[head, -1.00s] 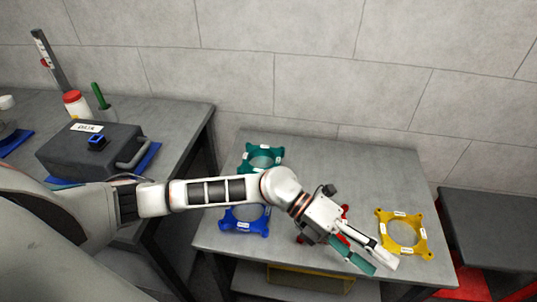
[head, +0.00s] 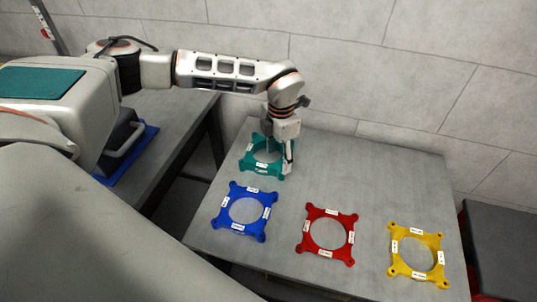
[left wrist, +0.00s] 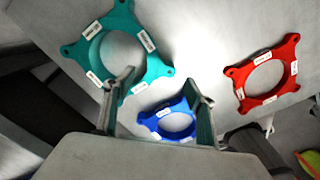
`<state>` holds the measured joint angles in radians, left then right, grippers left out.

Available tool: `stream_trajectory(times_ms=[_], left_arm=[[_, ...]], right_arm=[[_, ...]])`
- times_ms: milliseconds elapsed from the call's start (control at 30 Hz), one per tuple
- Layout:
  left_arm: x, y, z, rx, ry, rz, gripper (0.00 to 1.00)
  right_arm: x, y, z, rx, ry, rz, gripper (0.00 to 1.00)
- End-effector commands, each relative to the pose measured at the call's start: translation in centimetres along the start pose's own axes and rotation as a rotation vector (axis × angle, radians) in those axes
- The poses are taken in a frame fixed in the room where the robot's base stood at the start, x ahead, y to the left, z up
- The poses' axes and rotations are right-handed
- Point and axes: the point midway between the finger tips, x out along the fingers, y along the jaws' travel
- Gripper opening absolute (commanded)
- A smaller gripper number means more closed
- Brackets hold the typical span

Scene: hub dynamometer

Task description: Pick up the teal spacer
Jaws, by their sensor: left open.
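The teal spacer (head: 247,164), a flat square ring with corner lugs and white labels, lies at the back left of the grey table. My left gripper (head: 279,160) points down over its right side, partly covering it. In the left wrist view, the teal spacer (left wrist: 152,67) is at upper left. One finger of the open left gripper (left wrist: 160,88) overlaps its near edge in the picture; the other finger is beside it. Nothing is held. I cannot tell whether a finger touches the spacer. My right gripper is not in view.
A blue spacer (head: 222,208) lies just in front of the teal one. A red spacer (head: 309,232) and a yellow spacer (head: 397,255) lie farther right. A dark case (head: 118,150) stands on the left table. The table's back right is clear.

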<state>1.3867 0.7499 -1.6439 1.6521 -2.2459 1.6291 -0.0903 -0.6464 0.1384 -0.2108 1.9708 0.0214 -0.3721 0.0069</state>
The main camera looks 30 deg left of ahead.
Motion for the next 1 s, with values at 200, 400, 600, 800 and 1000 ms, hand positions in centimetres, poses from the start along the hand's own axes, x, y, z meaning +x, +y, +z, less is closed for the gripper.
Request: stream_trajectory(times_ms=[200,400,600,800,1000], left_arm=[[2.0,-0.2,0.1,0.001,0.001,-0.002,0.56],[4.9,-0.3,0.2,0.001,0.001,-0.003,0.56],[5.4,-0.2,0.3,0.001,-0.002,-0.002,0.56],[5.4,-0.2,0.3,0.001,-0.002,-0.002,0.27],[5.3,-0.2,0.3,0.001,-0.003,-0.002,0.0]], right_arm=[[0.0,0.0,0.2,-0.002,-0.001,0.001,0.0],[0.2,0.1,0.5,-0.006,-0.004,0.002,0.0],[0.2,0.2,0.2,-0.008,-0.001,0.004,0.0],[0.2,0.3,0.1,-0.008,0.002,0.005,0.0],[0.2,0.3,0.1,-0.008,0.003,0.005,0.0]])
